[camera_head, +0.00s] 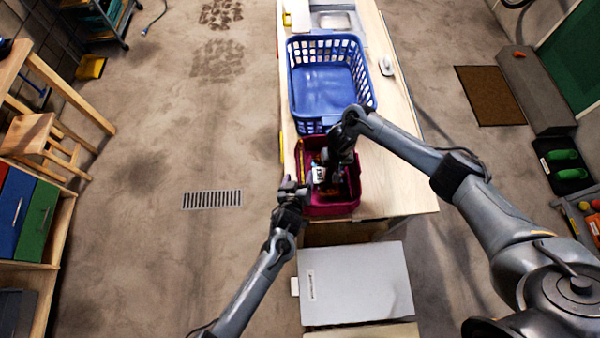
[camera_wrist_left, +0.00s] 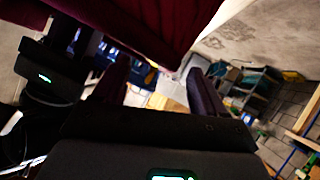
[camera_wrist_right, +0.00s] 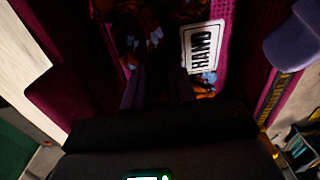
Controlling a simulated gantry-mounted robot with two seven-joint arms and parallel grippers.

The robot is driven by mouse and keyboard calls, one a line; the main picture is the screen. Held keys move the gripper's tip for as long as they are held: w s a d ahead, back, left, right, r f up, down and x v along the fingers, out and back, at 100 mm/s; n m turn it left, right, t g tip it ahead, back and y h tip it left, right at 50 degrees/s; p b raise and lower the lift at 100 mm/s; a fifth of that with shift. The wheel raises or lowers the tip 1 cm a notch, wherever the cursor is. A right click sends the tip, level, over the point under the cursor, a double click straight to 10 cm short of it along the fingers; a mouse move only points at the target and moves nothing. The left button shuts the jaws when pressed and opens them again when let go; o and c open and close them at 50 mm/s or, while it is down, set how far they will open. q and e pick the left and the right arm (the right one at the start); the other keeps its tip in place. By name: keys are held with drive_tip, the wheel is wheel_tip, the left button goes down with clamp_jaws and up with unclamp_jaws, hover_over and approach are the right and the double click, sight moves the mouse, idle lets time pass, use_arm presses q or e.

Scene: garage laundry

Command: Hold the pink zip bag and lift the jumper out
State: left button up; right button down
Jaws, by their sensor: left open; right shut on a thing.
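The pink zip bag (camera_head: 333,209) stands open on the near end of the bench, deep magenta, with a white label reading HAND (camera_wrist_right: 202,47). Dark patterned cloth with orange and blue, apparently the jumper (camera_wrist_right: 145,42), shows inside it in the right wrist view. My right gripper (camera_head: 331,186) reaches down into the bag and is shut on this cloth; its fingertips (camera_wrist_right: 158,88) are dark and partly lost in shadow. My left gripper (camera_head: 303,187) is open at the bag's left wall. The bag (camera_wrist_left: 165,25) hangs close above its fingers (camera_wrist_left: 160,80); I cannot tell if they touch.
A blue laundry basket (camera_head: 322,90) stands on the bench just behind the bag. A grey tub (camera_head: 340,20) and a small white item (camera_head: 386,66) are farther along the bench (camera_head: 400,205). A grey-white box (camera_head: 355,283) is in front of the bench.

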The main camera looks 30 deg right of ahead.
sight(300, 173)
use_arm(q)
drive_tip(key=shift+x, duration=1.45)
drive_tip(key=c, duration=1.2)
